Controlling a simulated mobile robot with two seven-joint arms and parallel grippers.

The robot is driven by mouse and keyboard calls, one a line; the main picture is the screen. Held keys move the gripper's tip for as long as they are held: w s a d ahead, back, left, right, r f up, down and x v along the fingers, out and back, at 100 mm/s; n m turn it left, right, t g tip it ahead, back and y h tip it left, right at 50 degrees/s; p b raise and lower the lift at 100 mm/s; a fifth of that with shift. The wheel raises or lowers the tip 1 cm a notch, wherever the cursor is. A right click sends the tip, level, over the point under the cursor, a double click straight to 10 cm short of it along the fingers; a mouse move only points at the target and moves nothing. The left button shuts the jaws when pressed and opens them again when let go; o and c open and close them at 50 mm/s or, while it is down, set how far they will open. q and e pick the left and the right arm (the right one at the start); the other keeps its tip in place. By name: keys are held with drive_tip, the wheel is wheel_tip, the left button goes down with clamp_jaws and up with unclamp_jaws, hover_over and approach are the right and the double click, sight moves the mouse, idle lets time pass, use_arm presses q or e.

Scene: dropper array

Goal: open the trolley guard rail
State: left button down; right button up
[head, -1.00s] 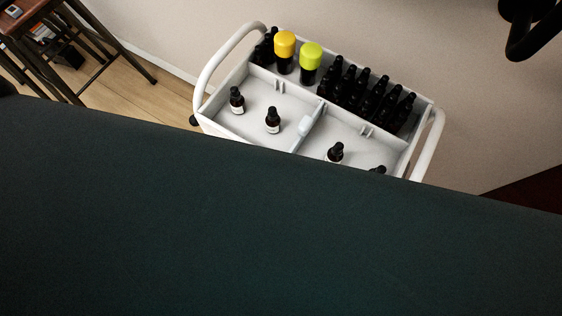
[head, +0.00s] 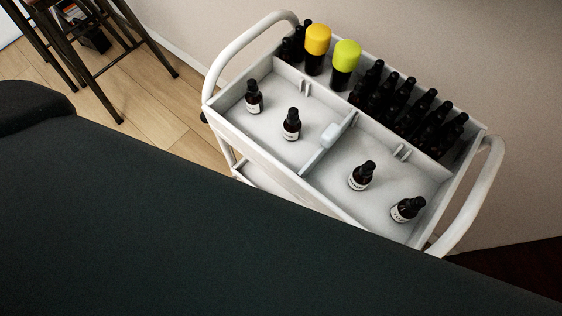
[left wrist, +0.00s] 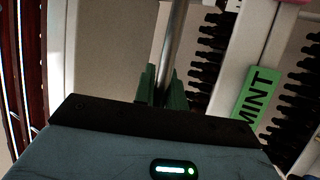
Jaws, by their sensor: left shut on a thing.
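The white trolley (head: 270,158) stands beyond a dark padded surface in the head view, its near lower part partly hidden. It has a curved white handle at each end. No guard rail can be made out for sure on it there. In the left wrist view my left gripper (left wrist: 162,88) has its dark green fingers shut on a shiny metal bar (left wrist: 174,45). I cannot tell for certain whether this bar is the guard rail. Neither gripper shows in the head view.
The dark padded surface (head: 180,230) fills the foreground. Small dark bottles (head: 291,124) stand in the trolley tray, with several more along its back row. A yellow cap (head: 317,39) and a lime cap (head: 346,55) stick up. A green MINT label (left wrist: 257,97) is near bottle rows.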

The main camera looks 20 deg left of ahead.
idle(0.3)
use_arm(q)
drive_tip(key=c, duration=1.5)
unclamp_jaws()
drive_tip(key=shift+o, duration=0.2)
